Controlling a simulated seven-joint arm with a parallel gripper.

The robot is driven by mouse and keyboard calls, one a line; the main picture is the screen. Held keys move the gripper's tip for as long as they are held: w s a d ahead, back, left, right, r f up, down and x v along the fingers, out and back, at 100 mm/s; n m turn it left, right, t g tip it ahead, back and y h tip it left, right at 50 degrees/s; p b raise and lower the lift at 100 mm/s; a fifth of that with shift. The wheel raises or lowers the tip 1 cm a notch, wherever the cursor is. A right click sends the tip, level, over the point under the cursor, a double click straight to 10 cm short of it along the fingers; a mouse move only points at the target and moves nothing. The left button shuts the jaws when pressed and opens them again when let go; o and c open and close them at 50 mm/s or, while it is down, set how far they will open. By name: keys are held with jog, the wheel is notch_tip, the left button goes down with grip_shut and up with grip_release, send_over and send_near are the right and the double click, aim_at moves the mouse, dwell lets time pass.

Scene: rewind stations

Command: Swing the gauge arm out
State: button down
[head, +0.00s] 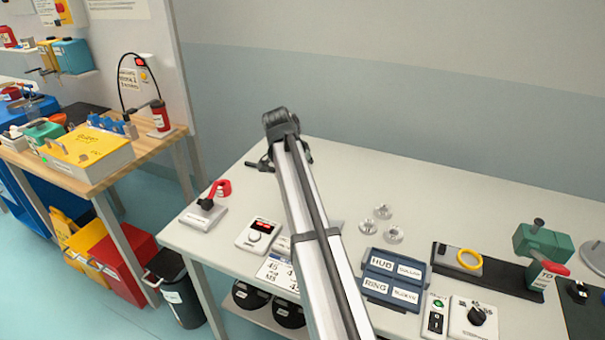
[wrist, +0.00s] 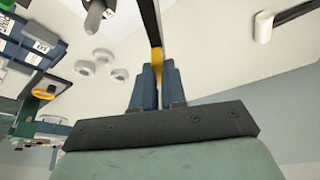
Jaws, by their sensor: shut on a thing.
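In the wrist view, the two blue-grey fingers of my gripper (wrist: 157,66) are shut on a yellow grip (wrist: 156,58). A dark bar (wrist: 149,22) runs from this grip to the top edge of the picture. I take the bar and grip to be the gauge arm, but its pivot is out of view. A grey rounded post (wrist: 97,14) stands to the left of the bar, apart from it. In the head view my own arm hides my gripper and the grip. Only a small dark part (head: 258,165) shows beside my arm on the bench, and I cannot tell what it belongs to.
A dark strip with a yellow ring (head: 469,259) and a green fixture (head: 542,243) stand further right. A red-handled lever (head: 221,188) and a white display box (head: 259,234) are left.

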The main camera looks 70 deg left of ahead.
jog(key=shift+a+m+h, duration=0.15)
jog(key=shift+m+h, duration=0.35)
jog(key=shift+m, duration=0.8)
jog(key=c, duration=1.2)
grip_release()
jog(key=v, duration=1.4)
jog(key=shift+s+f, duration=0.15)
